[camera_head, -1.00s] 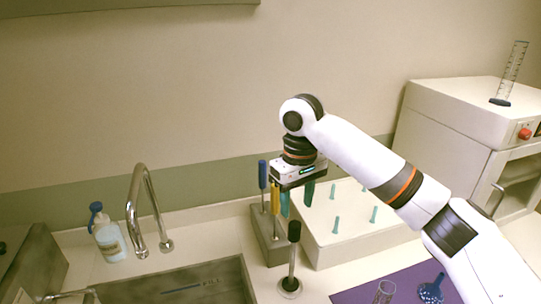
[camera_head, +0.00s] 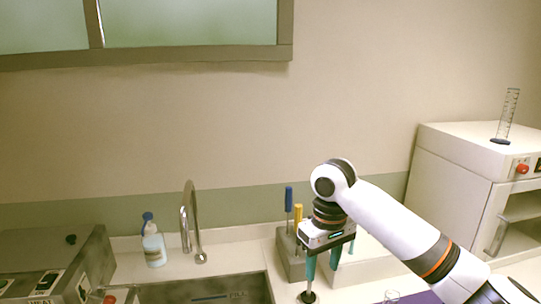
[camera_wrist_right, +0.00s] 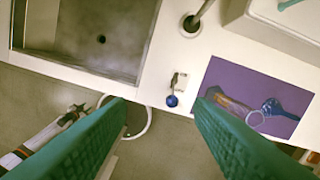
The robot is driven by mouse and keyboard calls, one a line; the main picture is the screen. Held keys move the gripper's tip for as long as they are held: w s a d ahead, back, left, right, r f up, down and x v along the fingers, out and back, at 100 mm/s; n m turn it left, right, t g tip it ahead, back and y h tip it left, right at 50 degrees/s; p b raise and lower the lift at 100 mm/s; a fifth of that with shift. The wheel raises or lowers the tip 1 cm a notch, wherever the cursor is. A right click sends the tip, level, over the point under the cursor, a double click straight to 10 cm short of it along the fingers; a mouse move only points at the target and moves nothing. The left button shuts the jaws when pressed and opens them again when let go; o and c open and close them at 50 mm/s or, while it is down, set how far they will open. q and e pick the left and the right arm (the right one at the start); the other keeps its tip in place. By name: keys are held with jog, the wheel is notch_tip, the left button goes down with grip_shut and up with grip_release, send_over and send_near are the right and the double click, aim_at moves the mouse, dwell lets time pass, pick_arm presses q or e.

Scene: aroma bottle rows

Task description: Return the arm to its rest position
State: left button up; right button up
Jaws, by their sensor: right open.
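My right arm (camera_head: 400,225), white with black and orange bands, reaches in from the lower right of the head view. Its gripper (camera_head: 322,264) points down over the counter, in front of the screwdriver rack. In the wrist view the two green fingers (camera_wrist_right: 160,108) are spread wide with nothing held between them. A small blue ball-shaped knob (camera_wrist_right: 172,101) at the counter edge shows in the gap, apparently well below the fingers.
A rack (camera_head: 291,262) with upright tools stands beside the gripper. A dark round-based stand (camera_head: 307,297) is below it. The faucet (camera_head: 187,222) and soap bottle (camera_head: 153,247) are left. A white cabinet (camera_head: 455,175) stands right. A purple mat (camera_wrist_right: 240,82) lies on the counter.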

jog(key=s+a+f+t+y, duration=0.1)
jog(key=s+a+f+y, duration=0.1)
jog(key=s+f, duration=0.6)
jog(key=s+a+f+y, duration=0.2)
jog(key=s+a+f, duration=0.15)
jog(key=f, duration=0.85)
jog(key=s+d+f+m+t+h, duration=0.1)
jog(key=s+d+f+m+h, duration=0.15)
jog(key=s+d, duration=0.55)
jog(key=s+d+f+m+t+h, duration=0.1)
jog(key=s+d+f, duration=0.2)
jog(key=s+d, duration=0.55)
jog(key=s+a+f+g+b, duration=0.1)
jog(key=s+f+b, duration=0.15)
jog(key=f, duration=2.65)
pick_arm(q)
notch_tip(320, 180, down, 3)
jog(key=shift+s+r, duration=0.1)
jog(key=shift+r, duration=0.1)
pick_arm(e)
jog(key=s+d+f+g, duration=0.1)
jog(key=s+d+f, duration=0.1)
jog(key=s+f, duration=1.3)
jog(key=shift+s+d+f+h, duration=0.25)
jog(key=shift+s+d+h, duration=0.15)
jog(key=shift+s, duration=0.3)
